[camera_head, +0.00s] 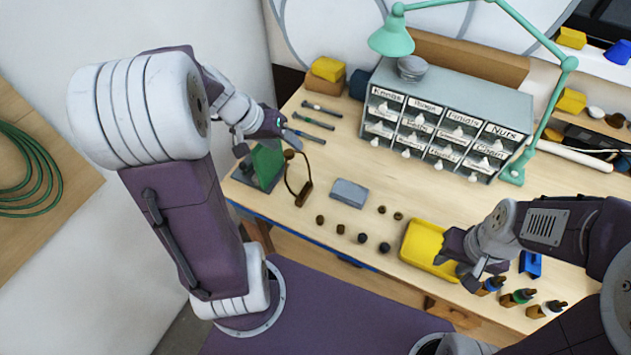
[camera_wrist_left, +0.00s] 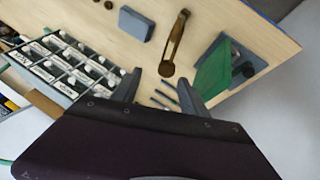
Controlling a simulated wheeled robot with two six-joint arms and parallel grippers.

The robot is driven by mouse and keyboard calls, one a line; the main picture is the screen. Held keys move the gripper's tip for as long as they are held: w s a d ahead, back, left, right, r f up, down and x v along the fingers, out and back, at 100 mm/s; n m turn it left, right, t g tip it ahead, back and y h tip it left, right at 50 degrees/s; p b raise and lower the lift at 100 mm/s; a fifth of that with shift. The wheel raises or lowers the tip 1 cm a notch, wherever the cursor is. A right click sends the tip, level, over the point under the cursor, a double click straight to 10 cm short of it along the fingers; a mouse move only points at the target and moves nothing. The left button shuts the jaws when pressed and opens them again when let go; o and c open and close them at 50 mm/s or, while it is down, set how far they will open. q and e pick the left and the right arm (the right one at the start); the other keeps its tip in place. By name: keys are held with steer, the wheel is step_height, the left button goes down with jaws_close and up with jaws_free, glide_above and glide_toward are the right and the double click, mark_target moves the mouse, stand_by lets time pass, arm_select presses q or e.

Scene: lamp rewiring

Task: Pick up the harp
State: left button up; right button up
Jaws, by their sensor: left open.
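The harp (camera_head: 301,180) is a thin dark-brown loop with a thicker brown end, on the near left part of the workbench. In the left wrist view the harp (camera_wrist_left: 176,42) lies beyond my fingertips, roughly in line with the gap between them. My left gripper (camera_head: 272,132) is above the bench's left side, behind the harp in the head view and apart from it. In the wrist view my left gripper (camera_wrist_left: 161,76) is open and empty. My right gripper (camera_head: 455,268) is by the yellow bin (camera_head: 421,240); its jaw state is unclear.
A green upright piece on a dark base (camera_head: 267,165) stands just left of the harp. Screwdrivers (camera_head: 318,108) lie behind. A grey-blue block (camera_head: 349,193) and several small dark knobs (camera_head: 362,238) are to the right. A labelled drawer cabinet (camera_head: 440,120) stands at the back.

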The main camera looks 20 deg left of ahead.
mark_target(291, 151)
arm_select(q)
steer(key=x, duration=0.4)
steer(key=shift+f, duration=0.45)
steer(key=f, duration=0.3)
steer(key=shift+w+f, duration=0.1)
steer(key=shift+w, duration=0.25)
steer(key=shift+w+d, duration=0.1)
steer(key=shift+w, duration=0.05)
steer(key=shift+c, duration=1.2)
steer(key=shift+d, duration=0.15)
steer(key=c, duration=0.6)
jaws_close()
arm_select(e)
steer(key=shift+s+a+r, duration=0.2)
steer(key=shift+a+r, duration=0.1)
steer(key=shift+a, duration=0.1)
